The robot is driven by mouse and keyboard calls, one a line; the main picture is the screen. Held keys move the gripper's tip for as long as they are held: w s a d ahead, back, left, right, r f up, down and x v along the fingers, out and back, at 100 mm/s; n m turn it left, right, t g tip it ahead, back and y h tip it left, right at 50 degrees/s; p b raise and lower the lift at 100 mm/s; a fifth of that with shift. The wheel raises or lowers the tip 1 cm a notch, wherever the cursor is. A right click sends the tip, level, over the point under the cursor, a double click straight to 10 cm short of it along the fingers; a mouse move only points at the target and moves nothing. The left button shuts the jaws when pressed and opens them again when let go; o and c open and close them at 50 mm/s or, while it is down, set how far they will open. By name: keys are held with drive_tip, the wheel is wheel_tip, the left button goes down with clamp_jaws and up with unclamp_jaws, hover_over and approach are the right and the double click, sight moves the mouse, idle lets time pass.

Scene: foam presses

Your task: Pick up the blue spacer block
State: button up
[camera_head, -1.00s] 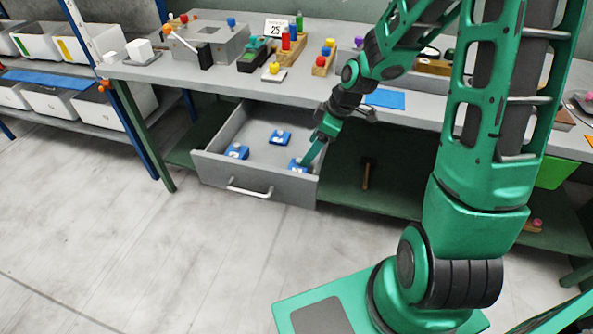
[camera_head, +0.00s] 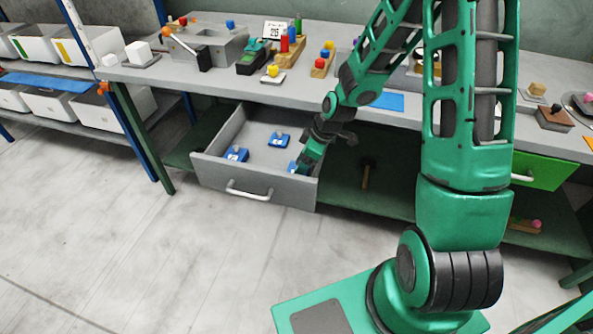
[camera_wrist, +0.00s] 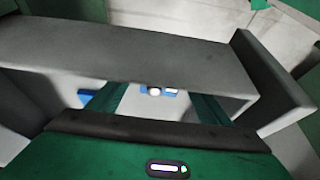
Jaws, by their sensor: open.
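Three blue blocks with pale tops lie in the open grey drawer (camera_head: 213,170): one at the left (camera_head: 236,154), one further back (camera_head: 279,139), and one at the right (camera_head: 293,166), partly hidden by my gripper. My gripper (camera_head: 303,168) reaches down into the drawer's right side, open, at the right block. In the wrist view, the green fingers of my gripper (camera_wrist: 157,94) stand apart, with a blue block bearing a white round knob (camera_wrist: 155,91) seen between them. Another bit of blue (camera_wrist: 87,96) shows at the left. I cannot tell whether the fingers touch the block.
The drawer walls stand close around my gripper; a grey wall (camera_wrist: 120,50) crosses the wrist view. The workbench top (camera_head: 230,85) is above and behind, carrying a grey press (camera_head: 215,45) and coloured parts. A hammer (camera_head: 366,174) stands on the green lower shelf. A green drawer (camera_head: 545,170) is at the right.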

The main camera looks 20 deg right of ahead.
drive_tip(key=shift+c, duration=0.6)
drive_tip(key=c, duration=1.2)
drive_tip(key=shift+c, duration=0.2)
drive_tip(key=shift+r, duration=0.15)
